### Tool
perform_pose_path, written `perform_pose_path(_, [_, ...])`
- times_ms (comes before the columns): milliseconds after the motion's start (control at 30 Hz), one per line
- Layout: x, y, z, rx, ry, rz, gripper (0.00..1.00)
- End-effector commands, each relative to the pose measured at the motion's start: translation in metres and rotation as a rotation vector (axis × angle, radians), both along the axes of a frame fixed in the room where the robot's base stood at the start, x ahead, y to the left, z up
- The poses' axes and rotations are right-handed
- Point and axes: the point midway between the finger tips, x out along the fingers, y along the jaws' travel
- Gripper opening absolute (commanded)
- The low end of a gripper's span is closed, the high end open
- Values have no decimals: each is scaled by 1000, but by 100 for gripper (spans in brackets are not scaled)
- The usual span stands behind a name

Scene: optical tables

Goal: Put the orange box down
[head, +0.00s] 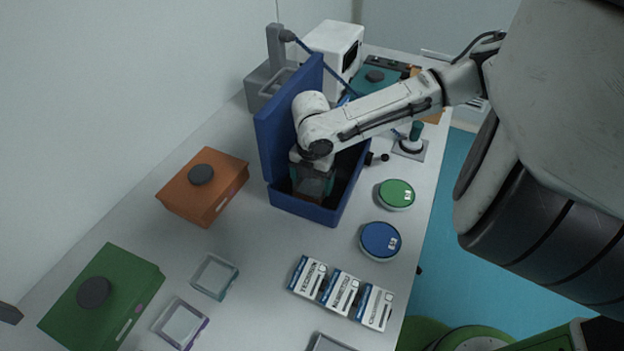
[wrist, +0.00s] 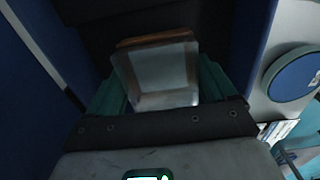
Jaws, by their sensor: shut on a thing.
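My gripper (head: 312,183) is inside the open blue case (head: 302,209), above its dark floor. In the wrist view my gripper (wrist: 158,80) has its teal fingers on both sides of a small clear box with an orange-brown edge, the orange box (wrist: 160,70). It is shut on this box. The orange box (head: 314,188) is partly hidden by the gripper in the head view. Whether its bottom touches the case floor cannot be told.
The case's raised lid (head: 275,130) stands close on the left. A larger orange box with a black knob (head: 222,190) and a green one (head: 125,290) lie left. Green (head: 396,194) and blue (head: 380,240) round tins stand right. Clear boxes (head: 214,276) and labelled packs (head: 341,291) are nearer.

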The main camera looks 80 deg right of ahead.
Motion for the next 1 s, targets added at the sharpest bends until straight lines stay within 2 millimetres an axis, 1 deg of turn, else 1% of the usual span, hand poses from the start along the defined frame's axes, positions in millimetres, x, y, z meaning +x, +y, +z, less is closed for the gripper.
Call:
perform_pose_path(133, [0, 0, -3, 0, 0, 0, 53])
perform_pose_path(167, [0, 0, -3, 0, 0, 0, 87])
perform_pose_path(300, [0, 0, -3, 0, 0, 0, 100])
perform_pose_path(533, [0, 0, -1, 0, 0, 0, 100])
perform_pose_path(667, [0, -1, 6, -2, -1, 0, 100])
perform_pose_path(767, [0, -1, 21, -2, -3, 1, 100])
perform_pose_path(1000, [0, -1, 71, -5, -2, 1, 100])
